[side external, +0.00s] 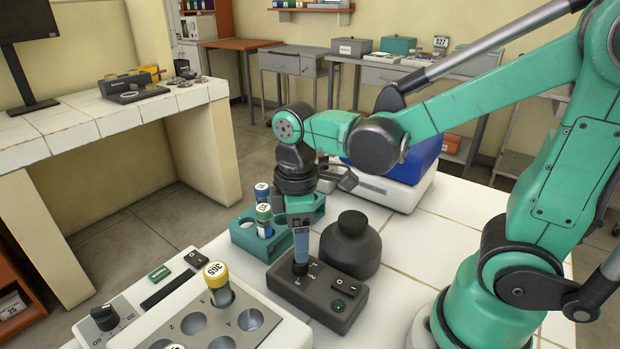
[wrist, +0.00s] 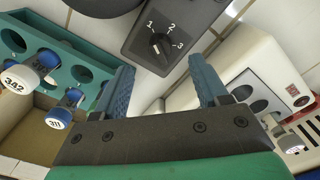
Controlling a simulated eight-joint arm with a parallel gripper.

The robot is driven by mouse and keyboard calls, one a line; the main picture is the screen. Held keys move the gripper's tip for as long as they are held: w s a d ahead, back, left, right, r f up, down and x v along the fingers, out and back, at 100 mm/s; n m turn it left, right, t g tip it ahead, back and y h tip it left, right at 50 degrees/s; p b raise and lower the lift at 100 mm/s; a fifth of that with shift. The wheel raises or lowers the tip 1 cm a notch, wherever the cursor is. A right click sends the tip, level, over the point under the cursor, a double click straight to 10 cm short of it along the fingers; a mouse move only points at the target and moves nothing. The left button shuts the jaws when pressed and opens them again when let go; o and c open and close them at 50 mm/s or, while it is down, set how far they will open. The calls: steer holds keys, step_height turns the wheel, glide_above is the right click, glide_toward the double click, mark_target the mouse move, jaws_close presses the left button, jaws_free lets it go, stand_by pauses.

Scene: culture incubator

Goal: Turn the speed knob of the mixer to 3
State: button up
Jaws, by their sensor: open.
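The mixer's dark grey control box (side external: 318,292) stands on the white tiled bench. Its black speed knob (wrist: 161,43) has marks 1, 2 and 3 around it in the wrist view. Its pointer setting is too small to tell surely. My gripper (side external: 300,262) points down over the knob end of the box. In the wrist view its two blue fingers (wrist: 162,62) are apart with nothing held, and the knob appears beyond the gap between their tips. In the side view the fingers partly hide the knob. Contact cannot be told.
A dark rounded body (side external: 350,246) stands close behind the box. A teal rack (side external: 247,243) with capped tubes is to its left. A white device (side external: 255,325) with tube wells stands in front, holding a yellow-capped tube (side external: 217,277). A blue-and-white device (side external: 400,187) stands behind.

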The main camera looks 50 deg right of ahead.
steer(key=shift+f, duration=2.35)
jaws_close()
